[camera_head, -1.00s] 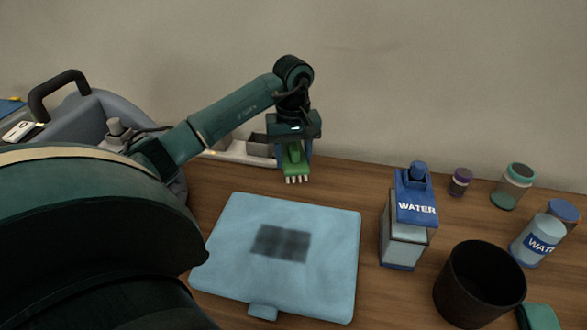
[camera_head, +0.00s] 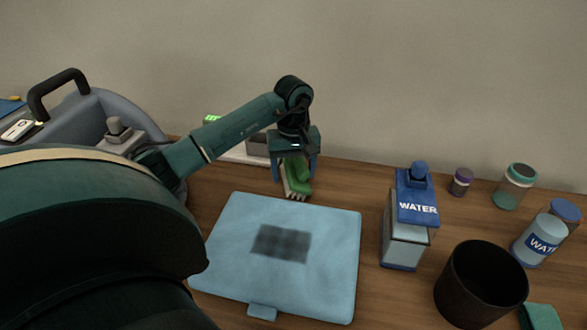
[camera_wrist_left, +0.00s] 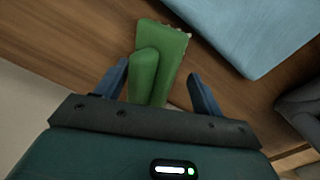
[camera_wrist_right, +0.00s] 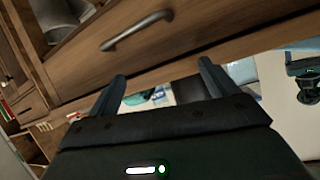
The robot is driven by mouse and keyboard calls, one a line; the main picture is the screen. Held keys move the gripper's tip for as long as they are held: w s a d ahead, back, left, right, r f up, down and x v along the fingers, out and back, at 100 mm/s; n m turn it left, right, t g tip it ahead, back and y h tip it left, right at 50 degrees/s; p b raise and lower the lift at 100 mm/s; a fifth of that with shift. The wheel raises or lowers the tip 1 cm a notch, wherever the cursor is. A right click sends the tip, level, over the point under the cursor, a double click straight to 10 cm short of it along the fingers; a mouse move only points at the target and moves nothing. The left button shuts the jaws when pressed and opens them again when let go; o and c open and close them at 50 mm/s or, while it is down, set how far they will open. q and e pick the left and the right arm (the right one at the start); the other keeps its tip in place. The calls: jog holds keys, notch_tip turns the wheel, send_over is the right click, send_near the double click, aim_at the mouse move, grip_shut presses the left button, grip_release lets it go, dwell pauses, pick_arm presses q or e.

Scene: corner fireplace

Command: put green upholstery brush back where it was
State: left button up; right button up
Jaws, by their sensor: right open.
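The green upholstery brush (camera_head: 299,168) is between the fingers of my left gripper (camera_head: 296,174), behind the light blue cushion-like pad. It leans, with its pale bristles low and toward the pad. In the left wrist view, the brush (camera_wrist_left: 147,72) lies between two spread fingers, with a clear gap on the right side. My left gripper (camera_wrist_left: 158,76) looks open around it, not clamped. Whether the bristles rest on the table cannot be told. My right gripper (camera_wrist_right: 162,75) is open and empty, in front of a wooden drawer with a metal handle (camera_wrist_right: 137,30).
The light blue pad (camera_head: 325,270) with a dark patch lies on the wooden table. A white tray (camera_head: 236,154) is left of the brush. A water bottle (camera_head: 403,250), dark bin (camera_head: 480,288) and several jars stand right. The wall is close behind.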

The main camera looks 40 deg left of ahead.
aim_at(294, 173)
pick_arm(q)
jog(key=shift+r, duration=0.1)
jog(key=shift+r+p, duration=0.3)
jog(key=shift+p, duration=0.05)
notch_tip(294, 173, up, 12)
jog(key=shift+f, duration=0.15)
dwell(0.5)
